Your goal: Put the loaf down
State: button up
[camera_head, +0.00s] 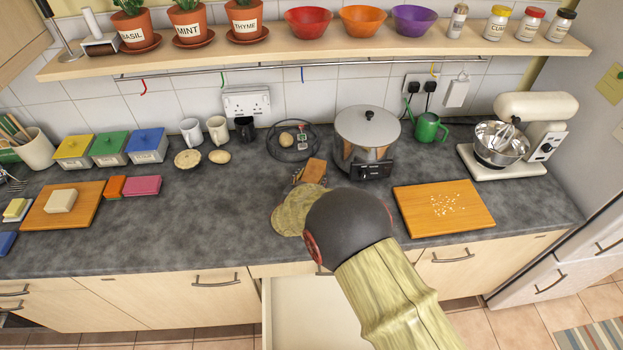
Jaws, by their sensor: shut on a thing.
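The loaf (315,170) looks like a small orange-brown block, held over the middle of the grey counter, just in front of the silver pot. My gripper (304,179) is shut on it. My arm comes in from the lower right and hides much of the gripper and its fingers. I cannot tell whether the loaf's underside touches the counter.
A dark round rack (272,149) lies behind the loaf, with the silver pot (367,138) to its right. A wooden board (415,215) with pale crumbs lies right. A drawer (290,320) stands open below. The counter (200,220) left of my gripper is clear.

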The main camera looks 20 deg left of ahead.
jog(key=o, duration=1.5)
jog(key=shift+r+p, duration=0.15)
jog(key=shift+p, duration=0.15)
jog(key=v, duration=1.2)
jog(key=shift+d, duration=0.1)
